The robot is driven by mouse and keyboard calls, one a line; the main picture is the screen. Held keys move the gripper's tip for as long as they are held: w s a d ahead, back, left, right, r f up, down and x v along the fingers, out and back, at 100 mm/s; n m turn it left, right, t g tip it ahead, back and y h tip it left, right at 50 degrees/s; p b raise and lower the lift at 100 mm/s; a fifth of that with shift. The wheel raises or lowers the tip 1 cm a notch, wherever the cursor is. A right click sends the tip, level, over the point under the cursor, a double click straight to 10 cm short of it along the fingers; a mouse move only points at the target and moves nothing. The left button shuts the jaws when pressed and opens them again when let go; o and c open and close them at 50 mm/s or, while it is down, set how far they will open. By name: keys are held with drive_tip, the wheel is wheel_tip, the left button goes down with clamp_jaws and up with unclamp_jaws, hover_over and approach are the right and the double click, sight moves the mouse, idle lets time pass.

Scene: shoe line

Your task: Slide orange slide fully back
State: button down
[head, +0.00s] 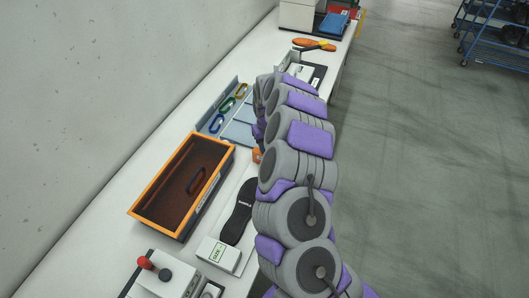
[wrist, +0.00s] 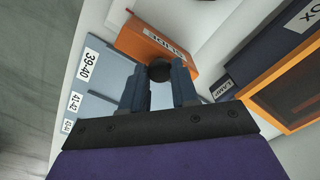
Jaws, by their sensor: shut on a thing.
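The orange slide (wrist: 150,42) is a block with a label on its face and a round black knob (wrist: 160,71), seen in the wrist view. My gripper (wrist: 161,78) has one finger on each side of the knob and is shut on it. In the head view only a small orange part of the slide (head: 257,155) shows beside my arm; the arm hides the rest and my fingers. How far along its travel the slide stands cannot be told.
An orange-rimmed box (head: 146,190), a black insole (head: 238,212) and a red-knobbed device (head: 150,280) are nearby. The wall borders the bench on the left.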

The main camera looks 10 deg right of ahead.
drive_tip(key=shift+w+a, duration=0.1)
drive_tip(key=shift+a, duration=0.05)
drive_tip(key=shift+d, duration=0.25)
drive_tip(key=c, duration=1.1)
unclamp_jaws()
drive_tip(key=shift+w+d, duration=0.1)
drive_tip(key=shift+o, duration=1.3)
wheel_tip(320, 180, up, 17)
drive_tip(key=p, duration=0.1)
drive_tip(key=shift+r, duration=0.15)
drive_tip(key=shift+a, duration=0.2)
